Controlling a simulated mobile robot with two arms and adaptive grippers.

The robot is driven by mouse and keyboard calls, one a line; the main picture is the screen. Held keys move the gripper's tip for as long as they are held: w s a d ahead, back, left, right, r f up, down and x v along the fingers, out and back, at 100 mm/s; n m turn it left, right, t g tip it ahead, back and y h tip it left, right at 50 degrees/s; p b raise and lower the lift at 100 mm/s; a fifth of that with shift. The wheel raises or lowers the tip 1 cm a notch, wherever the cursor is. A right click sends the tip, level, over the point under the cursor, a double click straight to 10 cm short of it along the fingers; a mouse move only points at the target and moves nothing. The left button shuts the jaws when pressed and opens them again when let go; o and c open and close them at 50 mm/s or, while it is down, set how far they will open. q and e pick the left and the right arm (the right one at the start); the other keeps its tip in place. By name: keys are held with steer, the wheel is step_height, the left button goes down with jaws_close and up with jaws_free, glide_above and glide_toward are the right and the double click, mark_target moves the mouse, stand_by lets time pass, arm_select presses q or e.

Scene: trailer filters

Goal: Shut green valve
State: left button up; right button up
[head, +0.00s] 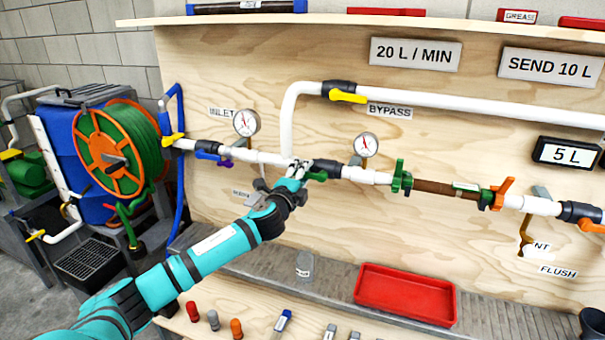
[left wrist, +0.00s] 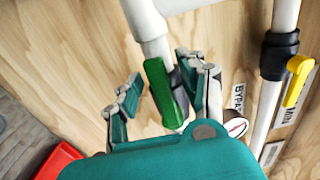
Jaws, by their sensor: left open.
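The green valve handle (head: 318,176) sits on the white pipe run in the middle of the board, just right of the pipe tee, partly hidden by my gripper in the head view. In the left wrist view the green handle (left wrist: 165,93) lies roughly along the pipe. My left gripper (head: 300,168) is at the valve. In the left wrist view its open fingers (left wrist: 160,82) stand on either side of the handle. I cannot tell whether either finger touches it. My right gripper is not in view.
A yellow bypass handle (head: 348,96) is above, and a purple-blue inlet handle (head: 212,156) is to the left. A gauge (head: 366,146) and green clamp (head: 400,175) are close on the right. A red tray (head: 405,294) lies below on the bench.

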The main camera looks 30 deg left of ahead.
arm_select(q)
jaws_close()
steer(key=shift+w+f, duration=0.15)
steer(key=shift+f, duration=0.1)
stand_by(0.4)
